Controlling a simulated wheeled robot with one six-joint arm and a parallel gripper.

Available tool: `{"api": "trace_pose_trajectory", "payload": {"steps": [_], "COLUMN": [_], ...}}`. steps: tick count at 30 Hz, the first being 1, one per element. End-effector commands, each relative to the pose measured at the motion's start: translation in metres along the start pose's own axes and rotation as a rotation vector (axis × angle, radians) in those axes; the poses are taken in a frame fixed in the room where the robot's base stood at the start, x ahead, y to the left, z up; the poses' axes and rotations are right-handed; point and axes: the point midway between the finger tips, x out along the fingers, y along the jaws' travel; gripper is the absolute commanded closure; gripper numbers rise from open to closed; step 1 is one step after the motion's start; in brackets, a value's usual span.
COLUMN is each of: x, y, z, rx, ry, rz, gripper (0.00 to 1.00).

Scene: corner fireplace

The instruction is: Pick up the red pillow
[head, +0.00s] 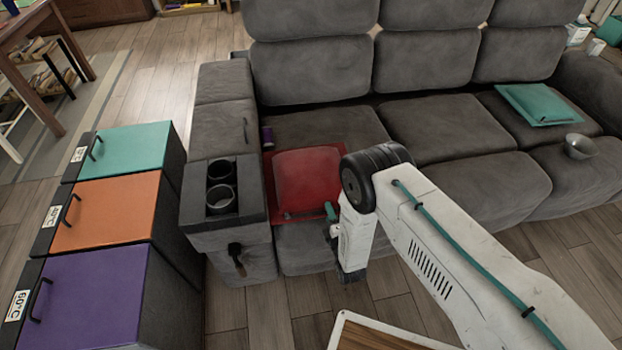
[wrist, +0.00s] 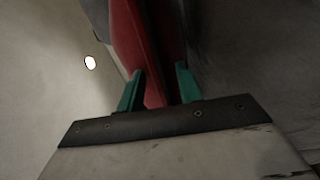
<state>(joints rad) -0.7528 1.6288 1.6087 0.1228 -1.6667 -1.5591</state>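The red pillow (head: 308,178) lies on the left seat of the grey sofa, with its near edge toward the front of the cushion. It also shows in the wrist view (wrist: 148,40), where part of it lies between and beyond the fingers. My gripper (head: 331,214), with green fingers, is at the pillow's near right corner. In the wrist view, my gripper (wrist: 158,80) has its two fingers apart, with red fabric filling the gap. Whether they press on the pillow is unclear. My arm hides part of the pillow's right side.
The grey sofa (head: 440,130) has a cup-holder armrest (head: 228,222) just left of the pillow. A teal pillow (head: 538,104) and a bowl (head: 579,146) are on the right. Coloured cabinets (head: 110,210) stand left. A wooden-topped table (head: 375,338) is in front.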

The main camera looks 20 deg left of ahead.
Motion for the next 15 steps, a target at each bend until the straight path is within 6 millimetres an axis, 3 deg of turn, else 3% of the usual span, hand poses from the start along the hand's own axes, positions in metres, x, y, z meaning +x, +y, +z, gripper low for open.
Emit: {"api": "trace_pose_trajectory", "payload": {"steps": [3,7,15], "x": [-0.0003,-0.0005,0.0000], "y": [-0.0001,-0.0001,0.0007], "z": [0.0000,0.0000,-0.0002], "rx": [0.000,0.000,0.000], "ry": [0.000,0.000,0.000], "rz": [0.000,-0.001,0.002], "gripper": [0.65,0.98,1.00]}}
